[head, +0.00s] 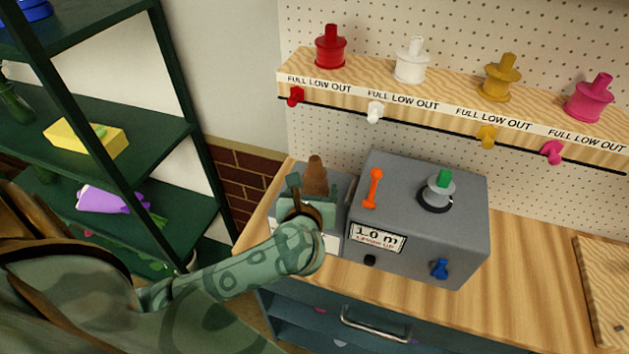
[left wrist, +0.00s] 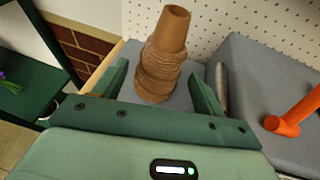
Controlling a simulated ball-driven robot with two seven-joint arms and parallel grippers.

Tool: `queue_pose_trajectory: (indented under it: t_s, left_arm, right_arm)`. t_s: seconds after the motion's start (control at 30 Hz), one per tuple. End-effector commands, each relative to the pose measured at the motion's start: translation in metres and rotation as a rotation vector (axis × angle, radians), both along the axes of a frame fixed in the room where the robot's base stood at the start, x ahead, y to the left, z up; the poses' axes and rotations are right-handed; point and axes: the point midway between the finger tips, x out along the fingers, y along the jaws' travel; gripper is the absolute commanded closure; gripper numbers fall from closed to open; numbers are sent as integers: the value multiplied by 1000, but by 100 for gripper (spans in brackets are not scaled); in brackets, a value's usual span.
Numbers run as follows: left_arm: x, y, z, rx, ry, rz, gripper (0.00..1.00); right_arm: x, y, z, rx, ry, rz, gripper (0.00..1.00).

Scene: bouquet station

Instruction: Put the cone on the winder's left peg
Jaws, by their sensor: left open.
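The brown twine-wound cone (head: 316,176) stands upright on the lower grey block at the left end of the winder (head: 430,235). In the left wrist view the cone (left wrist: 160,62) stands between and slightly beyond my finger tips, narrow end up, with a gap on each side. My left gripper (head: 305,196) is open at the cone; its fingers (left wrist: 158,72) do not appear to touch it. The gripper hides the cone's lower part in the head view. No bare left peg shows, and I cannot see whether one is inside the cone. My right gripper is out of view.
The winder's taller box has an orange lever (head: 373,188), a grey spool with a green top (head: 439,188) and a blue knob (head: 439,268). A shelf (head: 450,95) with several coloured spools is behind.

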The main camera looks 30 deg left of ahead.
Motion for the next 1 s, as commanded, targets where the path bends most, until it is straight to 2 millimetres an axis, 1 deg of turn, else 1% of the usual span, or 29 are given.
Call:
queue_pose_trajectory:
  t_s: [0.03,0.2,0.3,0.4,0.53,1.0]
  left_arm:
    - [-11,-6,4,-5,2,-2,30]
    - [-44,-20,18,-4,2,1,30]
    - [-57,-27,23,-3,2,0,30]
    - [-65,-30,26,-1,1,0,30]
    - [-68,-31,28,1,-1,1,30]
    - [-68,-31,28,0,0,1,30]
  right_arm:
    - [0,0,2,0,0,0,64]
    - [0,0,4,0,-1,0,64]
    - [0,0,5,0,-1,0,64]
    - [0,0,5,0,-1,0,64]
    - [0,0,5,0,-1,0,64]
    - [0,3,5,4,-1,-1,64]
